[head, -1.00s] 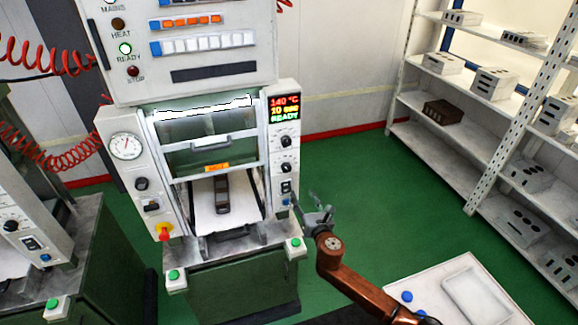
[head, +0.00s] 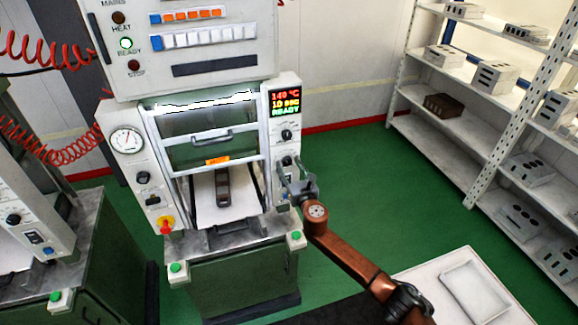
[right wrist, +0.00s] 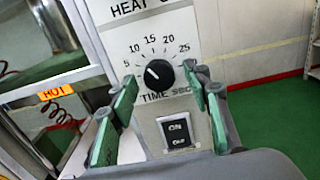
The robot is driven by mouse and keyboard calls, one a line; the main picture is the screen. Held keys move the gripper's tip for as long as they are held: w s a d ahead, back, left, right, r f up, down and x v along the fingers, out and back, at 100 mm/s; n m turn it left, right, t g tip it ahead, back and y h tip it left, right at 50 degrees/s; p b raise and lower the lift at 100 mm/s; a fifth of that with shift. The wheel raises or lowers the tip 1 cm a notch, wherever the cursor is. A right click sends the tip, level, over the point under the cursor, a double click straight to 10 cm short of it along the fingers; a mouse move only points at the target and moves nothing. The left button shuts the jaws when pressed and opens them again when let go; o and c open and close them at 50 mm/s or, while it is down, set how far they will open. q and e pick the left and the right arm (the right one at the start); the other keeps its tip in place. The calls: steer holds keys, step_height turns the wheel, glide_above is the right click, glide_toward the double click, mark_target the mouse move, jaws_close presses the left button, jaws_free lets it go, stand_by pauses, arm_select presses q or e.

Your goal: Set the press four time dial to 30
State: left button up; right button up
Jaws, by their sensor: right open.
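The press (head: 245,262) stands in front of me, with a control panel on its right post. Its display (head: 285,102) reads 140 °C, 10 sec, READY. The black time dial (right wrist: 159,73) sits under a scale with 5, 10, 15, 20 and 25 visible; its white mark points up-left, near 10. It also shows in the head view (head: 287,160), below another dial. My right gripper (head: 292,170) is at the panel; in the right wrist view (right wrist: 160,86) its fingers are open on either side of the dial, with no clear grip. The 30 mark is not visible. My left gripper is not in view.
An on/off switch (right wrist: 177,131) lies just below the dial. An orange HOT label (right wrist: 57,92) marks the press door at the left. Green buttons (head: 296,236) sit on the press front. A shelf rack (head: 490,150) stands right; a white table (head: 430,275) is near me.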

steer(key=shift+c, duration=0.6)
steer(key=c, duration=1)
